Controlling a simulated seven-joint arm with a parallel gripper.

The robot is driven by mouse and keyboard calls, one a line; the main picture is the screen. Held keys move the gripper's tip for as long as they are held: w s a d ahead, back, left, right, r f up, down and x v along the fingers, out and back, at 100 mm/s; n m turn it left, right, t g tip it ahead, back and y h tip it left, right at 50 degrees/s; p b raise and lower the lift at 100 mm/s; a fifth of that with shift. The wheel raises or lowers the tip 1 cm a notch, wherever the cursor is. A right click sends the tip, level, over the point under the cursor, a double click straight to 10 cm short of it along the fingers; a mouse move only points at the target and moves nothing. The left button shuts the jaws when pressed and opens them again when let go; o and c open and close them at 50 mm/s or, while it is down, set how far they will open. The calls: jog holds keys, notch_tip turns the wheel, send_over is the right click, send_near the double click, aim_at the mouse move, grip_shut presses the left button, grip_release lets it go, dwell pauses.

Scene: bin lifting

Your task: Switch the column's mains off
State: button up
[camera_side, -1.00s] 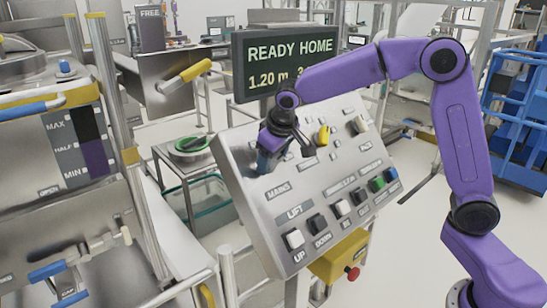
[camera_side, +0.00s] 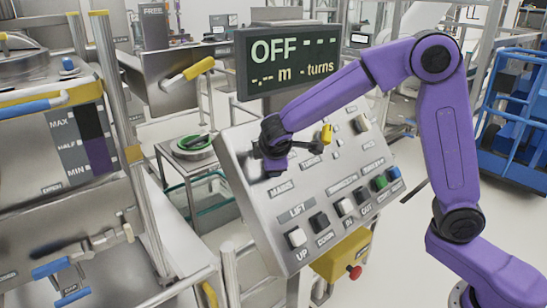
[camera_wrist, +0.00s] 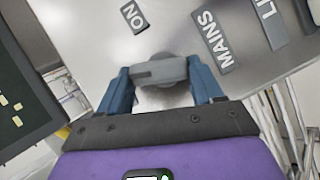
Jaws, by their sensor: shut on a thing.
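The mains knob (camera_wrist: 160,71) is a grey rotary handle on the sloped metal control panel (camera_side: 235,160). In the wrist view, the blue fingers of my gripper (camera_wrist: 163,75) are on both ends of its bar, shut on it. The ON label (camera_wrist: 134,16) and the MAINS label (camera_wrist: 213,40) lie on the panel around the knob. In the side view, my gripper (camera_side: 272,164) is at the panel's upper left and hides the knob. The display (camera_side: 290,60) above the panel reads OFF, with dashes for metres and turns.
The panel's lower part has several push buttons, including a white UP button (camera_side: 296,237) and a green button (camera_side: 380,182). A yellow switch (camera_side: 326,134) stands to the right of my gripper. A yellow box with a red button (camera_side: 355,272) hangs below.

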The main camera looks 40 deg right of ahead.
jog(key=shift+s+a+f+n+t+h, duration=0.15)
jog(key=shift+n+t, duration=0.3)
jog(key=shift+n, duration=0.45)
jog(key=shift+w+r+n+t+h, duration=0.15)
jog(key=shift+n+t, duration=0.3)
jog(key=shift+n, duration=0.45)
jog(key=shift+s+f, duration=0.1)
jog(key=o, duration=1)
jog(key=shift+o, duration=0.2)
jog(key=v, duration=1.7)
jog(key=shift+s, duration=0.2)
jog(key=s+d+f+m+g+y, duration=0.1)
jog(key=s+d+f+g+y, duration=0.1)
jog(key=s, duration=0.6)
jog(key=s+d+f+g+y, duration=0.2)
jog(key=s+d+f+g, duration=0.2)
jog(key=s, duration=0.4)
jog(key=s+d+f+m+g+y, duration=0.1)
jog(key=s+d+f+g+y, duration=0.1)
jog(key=s+d+f, duration=0.3)
jog(key=s+f+g, duration=0.1)
jog(key=s+f, duration=0.1)
jog(key=shift+s+d+m+y, duration=0.3)
jog(key=shift+s+d, duration=0.05)
jog(key=shift+s, duration=0.05)
